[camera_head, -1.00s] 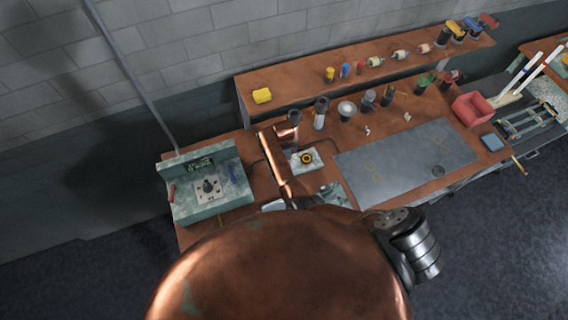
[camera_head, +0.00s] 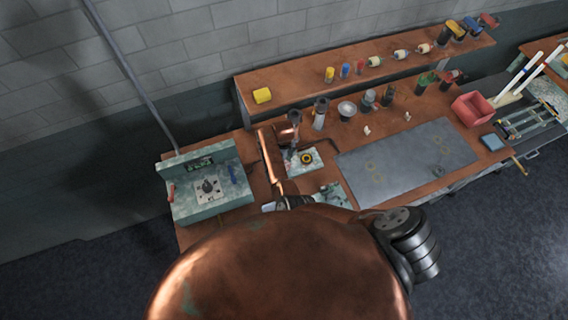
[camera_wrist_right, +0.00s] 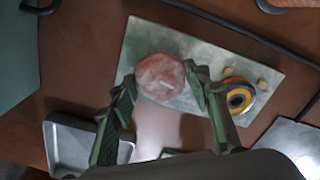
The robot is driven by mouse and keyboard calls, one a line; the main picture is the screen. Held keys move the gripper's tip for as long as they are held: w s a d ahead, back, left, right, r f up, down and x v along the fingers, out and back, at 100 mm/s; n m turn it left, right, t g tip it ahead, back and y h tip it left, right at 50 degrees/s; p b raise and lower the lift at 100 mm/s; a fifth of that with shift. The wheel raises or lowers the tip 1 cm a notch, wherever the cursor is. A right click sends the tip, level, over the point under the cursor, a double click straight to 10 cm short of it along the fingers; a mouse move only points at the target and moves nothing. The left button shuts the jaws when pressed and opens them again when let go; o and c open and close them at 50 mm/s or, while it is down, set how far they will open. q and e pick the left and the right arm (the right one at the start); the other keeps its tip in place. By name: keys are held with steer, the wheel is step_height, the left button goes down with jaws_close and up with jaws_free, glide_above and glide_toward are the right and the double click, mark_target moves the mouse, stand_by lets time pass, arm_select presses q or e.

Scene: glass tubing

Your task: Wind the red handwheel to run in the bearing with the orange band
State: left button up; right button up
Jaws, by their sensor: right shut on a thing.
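In the right wrist view, the red handwheel (camera_wrist_right: 160,76) shows as a worn, pinkish-red round knob over a pale mottled plate (camera_wrist_right: 150,32). My right gripper (camera_wrist_right: 163,88) is shut on it, with one green finger on each side. The bearing with the orange band (camera_wrist_right: 238,97) sits to the right of the wheel at the plate's right end, with a yellow-orange ring around a grey centre. In the head view the bearing (camera_head: 306,158) shows as a small yellow-and-dark ring. My copper-coloured arm covers much of the area beside it. My left gripper is not in view.
A grey tray (camera_wrist_right: 62,150) lies left of the plate, and a dark cable (camera_wrist_right: 235,30) runs behind it. In the head view, a control box (camera_head: 208,190) stands left, a flat grey mat (camera_head: 400,160) lies right, and several upright bottles and tools stand behind.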

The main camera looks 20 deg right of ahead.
steer(key=shift+w+r, duration=0.1)
stand_by(0.3)
steer(key=o, duration=1.1)
